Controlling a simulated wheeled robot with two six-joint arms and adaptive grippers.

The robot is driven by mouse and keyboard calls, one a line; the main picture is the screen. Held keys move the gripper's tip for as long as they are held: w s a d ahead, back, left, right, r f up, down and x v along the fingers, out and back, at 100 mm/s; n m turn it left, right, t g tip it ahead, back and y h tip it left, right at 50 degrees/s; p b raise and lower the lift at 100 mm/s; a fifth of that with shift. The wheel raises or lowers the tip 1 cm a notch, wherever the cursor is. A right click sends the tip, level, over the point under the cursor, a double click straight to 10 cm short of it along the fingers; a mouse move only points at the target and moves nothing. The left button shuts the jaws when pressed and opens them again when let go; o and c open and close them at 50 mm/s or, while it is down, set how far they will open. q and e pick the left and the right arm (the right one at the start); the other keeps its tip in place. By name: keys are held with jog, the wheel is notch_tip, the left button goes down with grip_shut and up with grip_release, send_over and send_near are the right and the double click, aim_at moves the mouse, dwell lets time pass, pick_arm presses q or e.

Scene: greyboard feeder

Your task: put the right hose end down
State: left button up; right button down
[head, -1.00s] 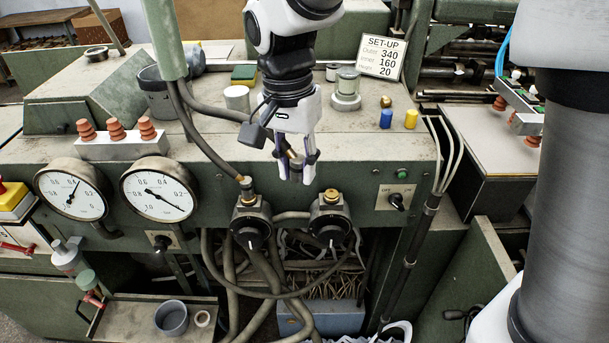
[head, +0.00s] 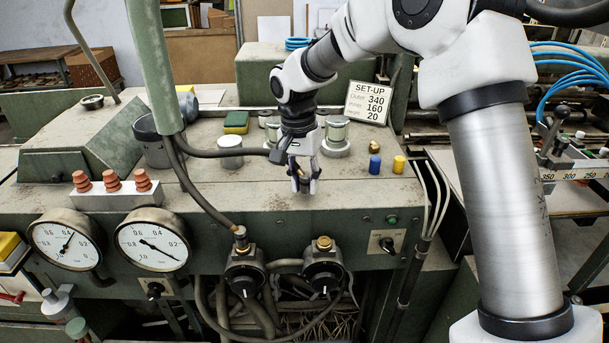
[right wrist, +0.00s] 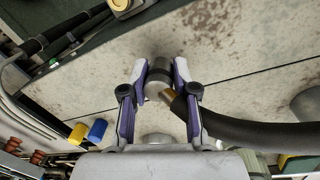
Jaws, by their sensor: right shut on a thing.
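My right gripper (head: 303,188) is shut on the right hose end, over the machine's flat top, behind its front edge. In the right wrist view the hose end (right wrist: 158,84) sits between the purple-padded fingers (right wrist: 160,75), with a brass elbow (right wrist: 168,97) leading to the dark hose (right wrist: 245,132). In the head view that hose (head: 225,153) runs left to the green post. Whether the end touches the top is unclear. The right valve (head: 323,270) has a bare brass fitting on top; the left valve (head: 243,272) carries another hose. My left gripper is out of view.
The machine top (head: 340,182) is clear around the gripper. A grey cylinder (head: 230,152) stands to the left, a metal-and-glass pot (head: 336,140) behind. A blue plug (head: 375,167) and a yellow plug (head: 399,164) stand to the right. The SET-UP sign (head: 367,102) is behind them.

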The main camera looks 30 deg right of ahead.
jog(key=shift+d+f, duration=0.15)
jog(key=shift+f, duration=0.35)
jog(key=shift+f, duration=0.15)
jog(key=c, duration=0.9)
grip_release()
jog(key=r, duration=0.4)
jog(key=r+b, duration=0.1)
jog(key=r, duration=0.3)
jog(key=w+r, duration=0.1)
jog(key=r, duration=0.3)
jog(key=shift+a+r+b, duration=0.2)
jog(key=shift+a+b, duration=0.2)
jog(key=shift+f, duration=0.1)
